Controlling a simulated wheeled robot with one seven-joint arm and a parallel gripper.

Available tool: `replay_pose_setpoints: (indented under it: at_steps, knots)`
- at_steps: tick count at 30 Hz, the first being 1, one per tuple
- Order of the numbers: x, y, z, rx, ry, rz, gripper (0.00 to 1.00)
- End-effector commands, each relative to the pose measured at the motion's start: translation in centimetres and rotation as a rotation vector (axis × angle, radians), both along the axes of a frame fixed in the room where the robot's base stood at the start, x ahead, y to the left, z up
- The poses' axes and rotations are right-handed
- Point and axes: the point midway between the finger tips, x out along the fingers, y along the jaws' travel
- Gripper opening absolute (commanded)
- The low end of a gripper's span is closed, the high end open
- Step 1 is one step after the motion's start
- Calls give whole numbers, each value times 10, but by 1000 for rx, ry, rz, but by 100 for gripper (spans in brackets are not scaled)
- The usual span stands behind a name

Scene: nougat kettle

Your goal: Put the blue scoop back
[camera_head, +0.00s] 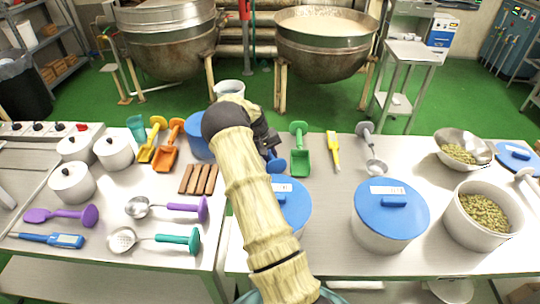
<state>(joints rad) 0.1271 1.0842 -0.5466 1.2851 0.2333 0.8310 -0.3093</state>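My gripper (266,142) is at the far side of the right-hand table, and my arm hides most of it. A small blue piece (276,163), probably part of the blue scoop, shows just below the gripper, left of the green scoop (301,161). The rest of it is hidden behind my arm. I cannot tell whether the gripper's fingers are open or shut on it. An orange scoop (166,156) and a yellow scoop (148,152) lie on the left table.
Blue-lidded pots (390,209) and a pot of green nuts (481,212) stand on the right. A yellow thermometer (335,151) and a metal ladle (374,163) lie near the back edge. Brown bars (198,180) lie left of my arm. Clear tabletop shows around (330,205).

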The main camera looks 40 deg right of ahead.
Motion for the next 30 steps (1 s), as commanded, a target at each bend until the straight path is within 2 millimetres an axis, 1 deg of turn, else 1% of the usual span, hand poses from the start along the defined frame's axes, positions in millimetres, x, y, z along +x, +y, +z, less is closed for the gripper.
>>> replay_pose_setpoints:
  at_steps: [6, 10, 11, 13, 14, 21, 25, 28, 30]
  knots:
    - [0, 0, 0, 0, -2, 1, 0]
    - [0, 0, -3, 0, -1, 0, 0]
    - [0, 0, -2, 0, -1, 0, 28]
    - [0, 0, -2, 0, -1, 0, 41]
    - [0, 0, -2, 0, -1, 0, 44]
    - [0, 0, -2, 0, -1, 0, 44]
    - [1, 1, 4, 0, -2, 1, 44]
    - [3, 4, 13, -2, -3, 3, 44]
    - [4, 7, 24, -1, -4, 3, 44]
